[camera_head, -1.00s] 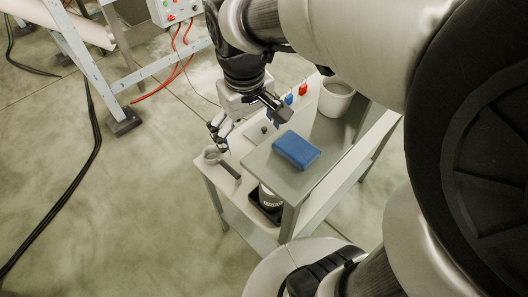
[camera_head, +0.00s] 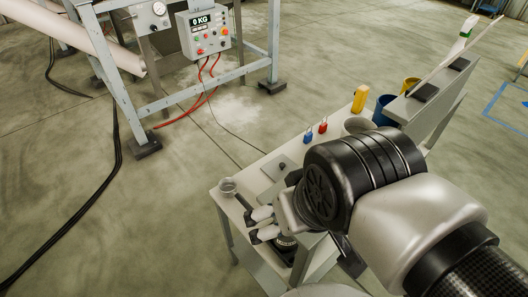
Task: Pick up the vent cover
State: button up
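I cannot make out for certain which thing is the vent cover. A flat grey square plate with a small dark knob (camera_head: 279,168) lies on the white worktop of the cart (camera_head: 243,178) and may be it. My gripper (camera_head: 263,225) is over the front left part of the cart, below and left of the plate. Its two fingers look spread, with a gap between them and nothing seen held. My wrist and forearm hide the middle and right of the cart.
A round grey cup (camera_head: 228,186) stands at the cart's left corner, close to the gripper. A blue padlock (camera_head: 308,136), a red padlock (camera_head: 323,127) and a yellow object (camera_head: 360,99) line the back edge. A control box (camera_head: 203,31) hangs on a frame behind.

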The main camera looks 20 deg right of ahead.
aim_at(282, 167)
jog(key=k, duration=1.1)
jog(key=j+z, duration=0.1)
jog(key=z, duration=1.6)
jog(key=i+j, duration=0.1)
jog(key=j, duration=0.35)
jog(key=i+j, duration=0.15)
jog(key=j, duration=0.3)
jog(key=i+j, duration=0.1)
jog(key=j, duration=0.4)
jog(key=i+j, duration=0.15)
jog(key=j, duration=0.3)
jog(key=i+j, duration=0.1)
jog(key=j, duration=0.35)
jog(key=i+j, duration=0.15)
jog(key=j, duration=0.3)
jog(key=i+j, duration=0.1)
jog(key=j, duration=0.35)
